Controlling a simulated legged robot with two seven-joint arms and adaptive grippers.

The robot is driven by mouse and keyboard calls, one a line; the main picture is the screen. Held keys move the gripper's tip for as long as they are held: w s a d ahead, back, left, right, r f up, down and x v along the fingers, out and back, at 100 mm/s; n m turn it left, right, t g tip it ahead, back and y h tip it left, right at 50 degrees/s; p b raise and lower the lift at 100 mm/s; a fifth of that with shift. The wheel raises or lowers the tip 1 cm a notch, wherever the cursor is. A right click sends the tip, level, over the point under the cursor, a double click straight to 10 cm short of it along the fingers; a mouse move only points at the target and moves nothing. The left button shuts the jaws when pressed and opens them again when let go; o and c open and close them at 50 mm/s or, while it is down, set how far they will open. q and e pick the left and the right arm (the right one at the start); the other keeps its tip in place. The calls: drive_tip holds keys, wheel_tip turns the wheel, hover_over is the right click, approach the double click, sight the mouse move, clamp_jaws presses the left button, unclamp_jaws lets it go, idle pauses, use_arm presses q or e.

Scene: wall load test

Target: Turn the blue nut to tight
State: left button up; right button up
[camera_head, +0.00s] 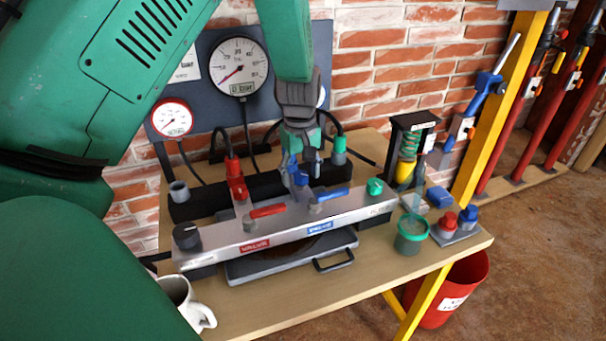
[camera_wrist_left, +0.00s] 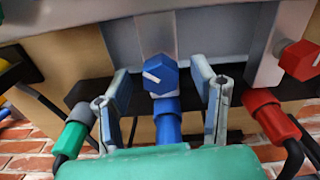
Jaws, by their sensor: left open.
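The blue nut (camera_wrist_left: 160,76) shows in the left wrist view, a faceted cap with a white line on its face, on top of a blue fitting (camera_wrist_left: 168,125). My left gripper (camera_wrist_left: 163,98) is open, with one finger on each side of the nut and visible gaps between. In the head view my left gripper (camera_head: 303,172) points down over the back of the valve block, and the nut (camera_head: 300,179) is mostly hidden by it. My right gripper is in neither view.
A red fitting (camera_head: 236,182) and a green-collared fitting (camera_head: 339,150) with hoses flank the gripper. The metal valve block (camera_head: 285,227) carries red and blue levers. Gauges (camera_head: 238,67) hang behind. A mug (camera_head: 190,303), a green cup (camera_head: 411,238) and a spring device (camera_head: 409,158) stand on the bench.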

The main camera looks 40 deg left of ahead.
use_arm(q)
drive_tip(key=shift+a+f, duration=0.2)
drive_tip(key=shift+a, duration=0.35)
drive_tip(key=c, duration=0.4)
drive_tip(key=shift+d, duration=0.2)
drive_tip(key=c, duration=0.7)
drive_tip(key=shift+d+r, duration=0.25)
drive_tip(key=shift+d, duration=0.3)
drive_tip(key=shift+c, duration=0.2)
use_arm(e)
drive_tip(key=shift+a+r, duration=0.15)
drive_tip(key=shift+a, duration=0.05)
use_arm(q)
drive_tip(key=shift+a, duration=0.15)
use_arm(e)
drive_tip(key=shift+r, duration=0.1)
